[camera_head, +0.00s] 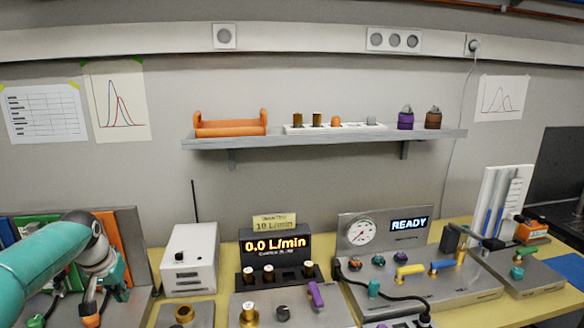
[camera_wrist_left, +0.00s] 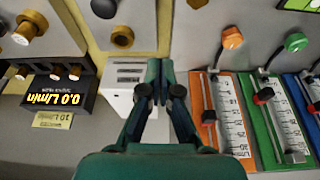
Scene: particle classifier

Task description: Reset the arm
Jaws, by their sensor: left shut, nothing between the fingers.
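My left arm (camera_head: 40,262), teal with grey joints, comes in from the left in the head view. Its wrist is in front of the panel with coloured strips, and the fingertips are hard to make out there. In the left wrist view my left gripper (camera_wrist_left: 160,72) has its dark green fingers together with nothing between them. They are in front of the white box (camera_wrist_left: 125,78), which also shows in the head view (camera_head: 190,258). I cannot tell whether they touch it. My right gripper is not in view.
A display (camera_head: 275,245) reads 0.0 L/min. Right of it is a gauge panel (camera_head: 383,232) marked READY. A wall shelf (camera_head: 330,137) holds an orange rack (camera_head: 231,125) and small vessels. An orange scale (camera_wrist_left: 205,110) and a green scale (camera_wrist_left: 257,120) lie beside the gripper.

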